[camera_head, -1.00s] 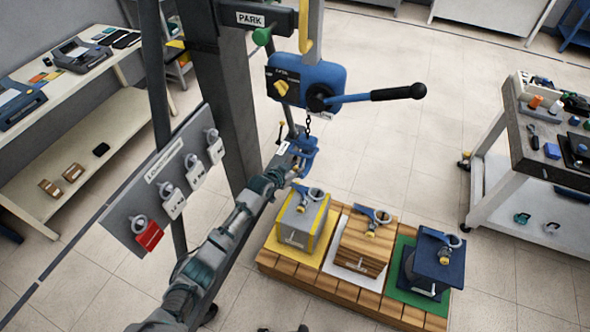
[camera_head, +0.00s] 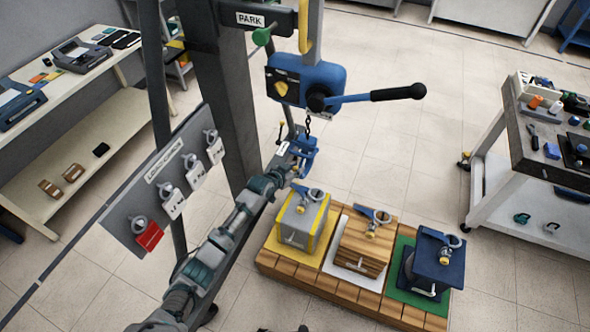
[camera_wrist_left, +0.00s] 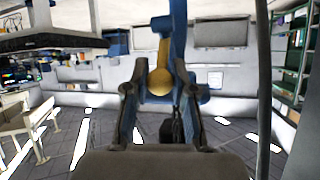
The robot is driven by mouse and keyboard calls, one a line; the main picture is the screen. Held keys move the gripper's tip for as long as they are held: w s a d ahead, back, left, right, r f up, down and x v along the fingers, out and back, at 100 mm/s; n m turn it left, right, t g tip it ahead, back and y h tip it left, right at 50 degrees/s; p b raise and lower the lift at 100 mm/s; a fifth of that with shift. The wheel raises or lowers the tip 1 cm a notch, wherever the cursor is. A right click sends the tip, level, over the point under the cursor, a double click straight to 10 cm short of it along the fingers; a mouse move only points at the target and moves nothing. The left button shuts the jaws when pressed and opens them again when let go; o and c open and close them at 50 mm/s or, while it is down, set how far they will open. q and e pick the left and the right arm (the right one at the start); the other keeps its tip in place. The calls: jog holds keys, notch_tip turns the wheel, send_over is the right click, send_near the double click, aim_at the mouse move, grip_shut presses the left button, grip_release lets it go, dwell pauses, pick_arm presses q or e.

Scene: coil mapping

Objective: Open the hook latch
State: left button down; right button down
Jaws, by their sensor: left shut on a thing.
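The blue hook (camera_head: 306,160) hangs on a short dark chain under the blue hoist. In the left wrist view the blue hook (camera_wrist_left: 178,40) is upright behind a yellow latch lever (camera_wrist_left: 160,82) with a round end. My left gripper (camera_head: 284,168) reaches up to the hook from the lower left. In the left wrist view the fingers of my left gripper (camera_wrist_left: 160,92) sit on both sides of the latch's round end, shut on it. The arm and hand partly cover the hook's lower part in the head view.
The hoist (camera_head: 305,82) with its black-handled lever (camera_head: 385,94) is above the hook. Below, a wooden pallet (camera_head: 330,285) bears a grey-yellow, a wooden and a dark blue block, each with a shackle. A tag board (camera_head: 165,180) stands left of the arm.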

pick_arm(q)
jog(key=shift+w+r, duration=0.2)
jog(key=shift+r, duration=0.2)
jog(key=c, duration=1)
grip_release()
jog(key=shift+w+f, duration=0.1)
jog(key=shift+o, duration=0.3)
jog(key=shift+w+d+f, duration=0.1)
jog(key=shift+f, duration=0.2)
jog(key=shift+s+a+r, duration=0.15)
jog(key=shift+s+a, duration=0.05)
jog(key=shift+s, duration=0.25)
jog(key=v, duration=1.1)
